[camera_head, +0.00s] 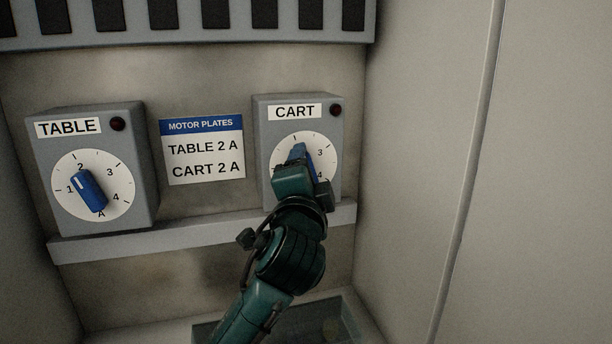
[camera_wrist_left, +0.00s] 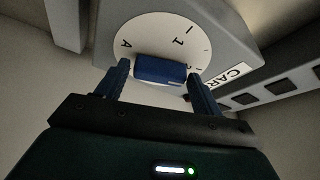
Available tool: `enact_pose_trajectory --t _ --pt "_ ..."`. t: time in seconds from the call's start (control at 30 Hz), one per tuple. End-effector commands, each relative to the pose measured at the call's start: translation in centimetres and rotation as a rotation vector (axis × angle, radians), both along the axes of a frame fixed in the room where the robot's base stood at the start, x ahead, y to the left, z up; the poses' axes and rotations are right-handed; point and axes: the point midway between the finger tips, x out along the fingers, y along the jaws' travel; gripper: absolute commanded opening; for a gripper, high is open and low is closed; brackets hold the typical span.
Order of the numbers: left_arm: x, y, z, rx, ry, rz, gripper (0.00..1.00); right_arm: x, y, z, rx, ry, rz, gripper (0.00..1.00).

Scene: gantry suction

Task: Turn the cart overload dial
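The CART dial (camera_head: 327,150) has a white scale face on a grey box at the right of the shelf. Its blue knob is mostly covered by my left gripper (camera_head: 304,156) in the head view. In the left wrist view the blue knob (camera_wrist_left: 160,70) lies between the two fingers of my left gripper (camera_wrist_left: 159,70), in front of the scale face (camera_wrist_left: 172,32). The fingers are spread on either side of the knob, with slight gaps apparent; contact is not clear. The knob's exact setting is hidden. My right gripper is not in view.
A TABLE box (camera_head: 138,190) with its own blue knob (camera_head: 88,192), pointing between 1 and 2, stands at the left. A plate (camera_head: 203,150) reads TABLE 2 A, CART 2 A. Both boxes sit above a grey ledge (camera_head: 180,238). A cabinet wall (camera_head: 420,150) bounds the right.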

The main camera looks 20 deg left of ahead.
Motion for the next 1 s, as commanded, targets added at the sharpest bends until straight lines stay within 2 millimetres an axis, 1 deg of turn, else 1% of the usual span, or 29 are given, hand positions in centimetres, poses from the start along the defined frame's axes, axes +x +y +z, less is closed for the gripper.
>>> enact_pose_trajectory --t 0.03,0.13,0.37,0.47,0.57,0.67,0.9,1.0 --pt "0.0 0.0 0.0 0.0 0.0 0.0 0.71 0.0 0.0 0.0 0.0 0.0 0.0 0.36" --pt "0.0 0.0 0.0 -0.001 0.0 0.001 0.79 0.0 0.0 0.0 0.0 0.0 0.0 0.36" --pt "0.0 0.0 0.0 -0.001 0.0 0.001 0.8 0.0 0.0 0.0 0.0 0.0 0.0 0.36" --pt "-0.5 -0.1 -0.1 -0.003 -0.001 -0.001 0.8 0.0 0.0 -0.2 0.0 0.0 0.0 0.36" --pt "-1.7 -0.5 -0.4 -0.004 -0.001 -0.002 0.8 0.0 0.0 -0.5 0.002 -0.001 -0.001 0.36" --pt "-3.6 -0.9 -0.7 -0.004 -0.002 -0.003 0.8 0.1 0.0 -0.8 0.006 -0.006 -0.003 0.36" --pt "-8.9 -2.0 -1.3 -0.004 -0.002 -0.003 0.8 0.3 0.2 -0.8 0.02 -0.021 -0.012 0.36" --pt "-10.6 -2.3 -1.5 -0.005 -0.001 -0.003 0.8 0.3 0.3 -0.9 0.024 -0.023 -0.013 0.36"
